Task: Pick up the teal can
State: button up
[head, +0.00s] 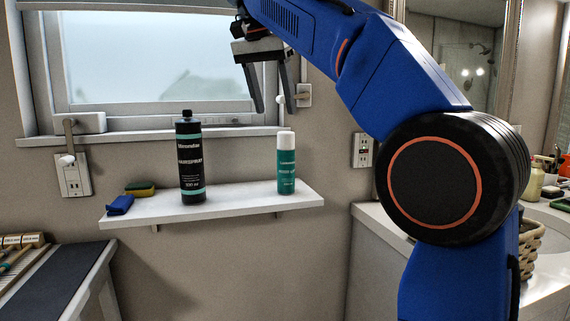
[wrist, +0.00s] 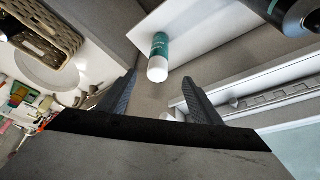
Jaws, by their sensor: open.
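The teal can (head: 286,168) stands upright on the right part of the white wall shelf (head: 240,200). It has a white cap and a teal label. My gripper (head: 270,110) is open and empty, above the can and slightly to its left in the head view. In the wrist view, the can (wrist: 159,58) appears beyond the two spread fingertips (wrist: 163,82), with its white cap facing the camera. The fingers are apart from the can.
A tall black hairspray bottle (head: 190,160) stands on the shelf left of the can. A blue object (head: 120,205) and a yellow-green sponge (head: 140,189) lie at the shelf's left end. The window sill (head: 150,136) is above the shelf. A counter with a wicker basket (head: 530,240) is at right.

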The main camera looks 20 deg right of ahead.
aim_at(283, 144)
jog(key=x, duration=1.2)
jog(key=shift+d+x, duration=0.15)
jog(key=shift+x, duration=1.15)
jog(key=shift+d+x, duration=0.1)
jog(key=shift+x, duration=1.2)
jog(key=shift+r, duration=0.1)
jog(key=c, duration=1.3)
